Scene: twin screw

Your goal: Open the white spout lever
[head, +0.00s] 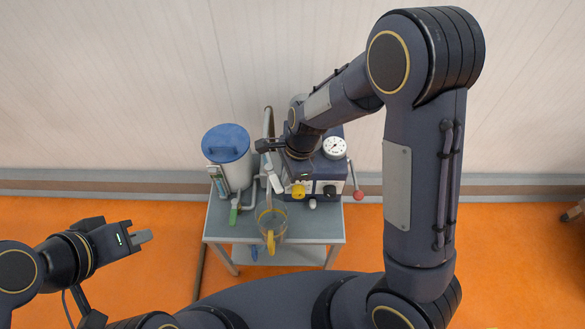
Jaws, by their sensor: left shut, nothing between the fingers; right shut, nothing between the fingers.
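The white spout lever (275,184) is a small pale handle at the front left of the machine, above a clear cup. It looks tilted; the picture is too small to tell its exact position. My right gripper (263,146) reaches over the machine from the right. It is shut and empty, above and slightly left of the white lever, and seems apart from it. My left gripper (142,237) is shut and empty, in the air to the left of the table.
The grey table (222,222) carries a container with a blue lid (227,143), a green handle (233,216), and a clear cup with a yellow handle (270,241). The machine has a gauge (334,148), a yellow knob (298,191) and a red ball lever (358,195).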

